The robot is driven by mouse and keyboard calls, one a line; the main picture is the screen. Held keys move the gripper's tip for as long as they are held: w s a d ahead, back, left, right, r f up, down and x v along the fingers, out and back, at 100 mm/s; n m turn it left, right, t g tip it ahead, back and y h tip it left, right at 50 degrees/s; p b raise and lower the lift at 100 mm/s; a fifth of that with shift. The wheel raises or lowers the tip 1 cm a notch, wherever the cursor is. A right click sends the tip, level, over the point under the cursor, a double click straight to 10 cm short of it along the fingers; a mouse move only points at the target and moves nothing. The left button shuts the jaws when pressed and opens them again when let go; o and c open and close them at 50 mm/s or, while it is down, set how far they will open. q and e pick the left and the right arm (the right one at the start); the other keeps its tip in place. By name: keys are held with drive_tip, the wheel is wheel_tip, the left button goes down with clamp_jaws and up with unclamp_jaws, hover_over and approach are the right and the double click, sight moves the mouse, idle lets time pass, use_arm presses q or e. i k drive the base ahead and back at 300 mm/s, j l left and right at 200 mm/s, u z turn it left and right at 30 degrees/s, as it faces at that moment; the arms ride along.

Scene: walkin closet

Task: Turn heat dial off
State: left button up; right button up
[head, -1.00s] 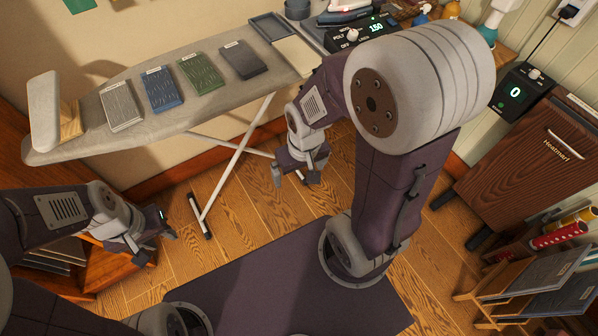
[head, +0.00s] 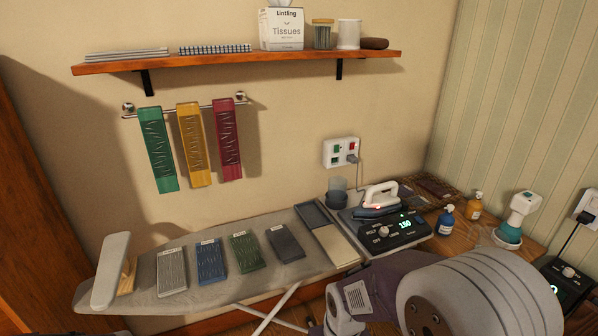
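The heat dial (head: 384,231) is a small light knob on the front of a black control box (head: 408,233). Small labels surround it, one reading OFF, and its exact pointing is too small to tell. The box's lit green display appears to read 150. A white and dark iron (head: 380,203) with a small red light rests on the station just behind the box. My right arm comes in at the lower right, below and in front of the box. Both grippers are out of the picture below the bottom edge.
Blue (head: 445,219) and amber (head: 474,205) bottles and a white steamer (head: 521,215) stand right of the box. A wall outlet (head: 341,152) is behind. A second dial unit (head: 566,280) is at far right.

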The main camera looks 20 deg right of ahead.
sight(384, 230)
drive_tip(key=z, duration=1.4)
